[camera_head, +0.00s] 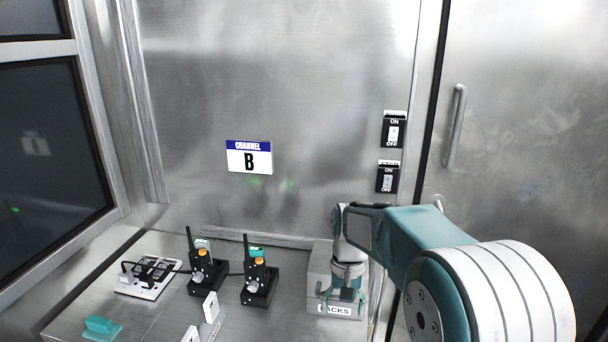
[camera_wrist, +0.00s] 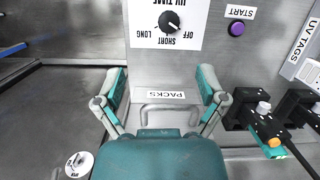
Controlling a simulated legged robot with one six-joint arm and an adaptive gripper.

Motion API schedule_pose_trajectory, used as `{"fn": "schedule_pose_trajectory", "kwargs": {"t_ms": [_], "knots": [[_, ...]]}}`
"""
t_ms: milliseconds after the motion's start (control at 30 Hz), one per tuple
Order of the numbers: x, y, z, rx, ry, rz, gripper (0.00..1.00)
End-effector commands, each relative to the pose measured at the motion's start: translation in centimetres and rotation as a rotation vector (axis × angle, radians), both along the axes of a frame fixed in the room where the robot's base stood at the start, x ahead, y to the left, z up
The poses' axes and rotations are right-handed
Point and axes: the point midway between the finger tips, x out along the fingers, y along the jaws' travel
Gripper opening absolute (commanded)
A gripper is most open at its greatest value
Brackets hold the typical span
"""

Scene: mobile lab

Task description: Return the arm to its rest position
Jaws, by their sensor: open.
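My arm (camera_head: 420,235) is teal and white and reaches in from the right in the head view. My gripper (camera_head: 345,302) hangs in front of a grey box labelled PACKS (camera_head: 335,311) at the right end of the bench. In the wrist view my gripper (camera_wrist: 164,98) has its two teal fingers spread wide apart, with nothing held between them. The PACKS label (camera_wrist: 158,94) and a metal handle (camera_wrist: 170,110) show between and beyond the fingers. I cannot tell how far the fingertips are from the box.
Two black radios in chargers (camera_head: 205,270) (camera_head: 258,275) stand left of my gripper. A power strip (camera_head: 148,276) and a teal piece (camera_head: 101,326) lie farther left. Wall switches (camera_head: 393,130) and a door handle (camera_head: 455,125) are behind the arm. A UV TIME dial (camera_wrist: 170,24) shows in the wrist view.

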Motion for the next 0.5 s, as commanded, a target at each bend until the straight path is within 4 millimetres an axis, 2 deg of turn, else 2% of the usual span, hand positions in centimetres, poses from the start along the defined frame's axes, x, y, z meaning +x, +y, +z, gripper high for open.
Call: {"fn": "schedule_pose_trajectory", "kwargs": {"t_ms": [33,200,500], "knots": [[-1.0,-0.5,1.5,0.002,-0.039,0.002,0.9],[-4.2,-1.9,5.0,0.004,-0.16,0.015,0.9],[-10.8,-4.2,9.0,-0.006,-0.369,0.036,0.9]]}}
